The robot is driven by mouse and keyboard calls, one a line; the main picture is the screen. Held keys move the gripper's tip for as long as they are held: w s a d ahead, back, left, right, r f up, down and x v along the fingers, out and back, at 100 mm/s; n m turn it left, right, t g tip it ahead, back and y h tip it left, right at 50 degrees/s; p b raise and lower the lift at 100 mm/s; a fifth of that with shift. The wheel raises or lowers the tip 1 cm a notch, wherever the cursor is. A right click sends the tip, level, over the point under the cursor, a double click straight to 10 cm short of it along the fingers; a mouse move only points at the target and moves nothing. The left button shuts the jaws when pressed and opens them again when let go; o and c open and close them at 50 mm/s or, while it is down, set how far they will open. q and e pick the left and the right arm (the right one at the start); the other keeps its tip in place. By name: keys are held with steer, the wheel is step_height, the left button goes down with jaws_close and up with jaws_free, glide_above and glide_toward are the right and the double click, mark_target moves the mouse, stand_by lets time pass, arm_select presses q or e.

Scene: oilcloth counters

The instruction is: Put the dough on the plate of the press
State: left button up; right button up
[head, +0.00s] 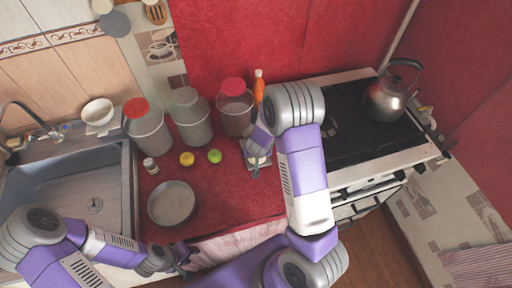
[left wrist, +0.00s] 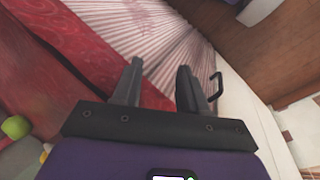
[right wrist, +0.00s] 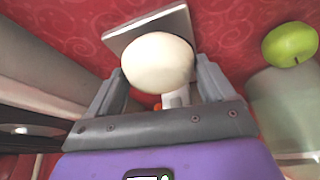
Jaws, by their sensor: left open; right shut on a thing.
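The dough (right wrist: 157,62) is a smooth cream-white ball in the right wrist view. My right gripper (right wrist: 160,66) is shut on it, with one finger at each side. The press's grey square plate (right wrist: 124,38) shows behind the dough; I cannot tell whether they touch. In the head view the press (head: 258,161) stands on the red counter, partly covered by my right arm, and the dough is hidden there. My left gripper (head: 183,259) is open and empty near the counter's front edge, well away from the press; its parted fingers show in the left wrist view (left wrist: 158,68).
A lemon (head: 187,159), a green apple (head: 215,156) and a pan (head: 172,203) lie left of the press. The stove with a kettle (head: 388,98) is at the right.

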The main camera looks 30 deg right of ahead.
steer(key=shift+w+d+r+p, duration=0.1)
steer(key=shift+w+d+p, duration=0.15)
steer(key=shift+w, duration=0.35)
steer(key=shift+w+d+p, duration=0.15)
steer(key=shift+w+d, duration=0.15)
steer(key=shift+w, duration=0.3)
steer(key=shift+w+d+f+b, duration=0.15)
steer(key=shift+w+f+b, duration=0.15)
steer(key=shift+f, duration=0.2)
steer(key=shift+s+f, duration=0.1)
steer(key=shift+f, duration=0.3)
steer(key=o, duration=0.8)
steer(key=shift+f+b, duration=0.15)
steer(key=shift+b, duration=0.2)
steer(key=o, duration=0.3)
